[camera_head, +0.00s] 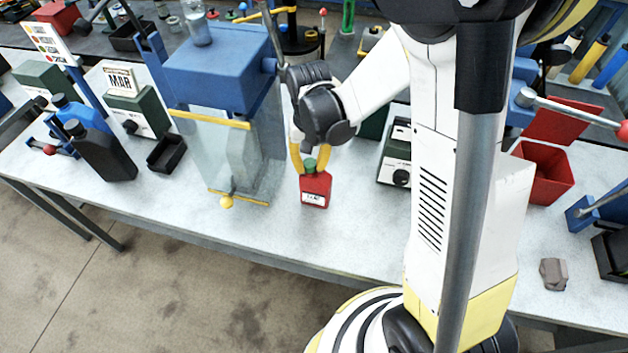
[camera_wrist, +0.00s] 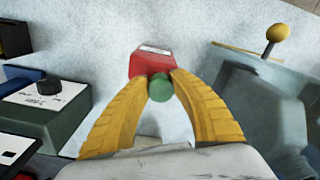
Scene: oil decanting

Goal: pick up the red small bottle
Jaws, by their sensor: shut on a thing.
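The red small bottle (camera_head: 315,189) has a green cap and a white label and stands upright at the middle of the table, near its front edge. My gripper (camera_head: 309,165) is above it, with its yellow fingers closed around the green cap. In the wrist view the red bottle (camera_wrist: 152,63) shows beyond the fingertips, and the green cap sits between the two yellow fingers of my gripper (camera_wrist: 160,85). I cannot tell whether the bottle's base touches the table.
A blue machine with a clear guard (camera_head: 225,150) stands just left of the bottle. A black bottle (camera_head: 100,153) and a small black tray (camera_head: 167,153) are further left. A red bin (camera_head: 541,172) and a grey block (camera_head: 554,274) are at right. The table front is mostly clear.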

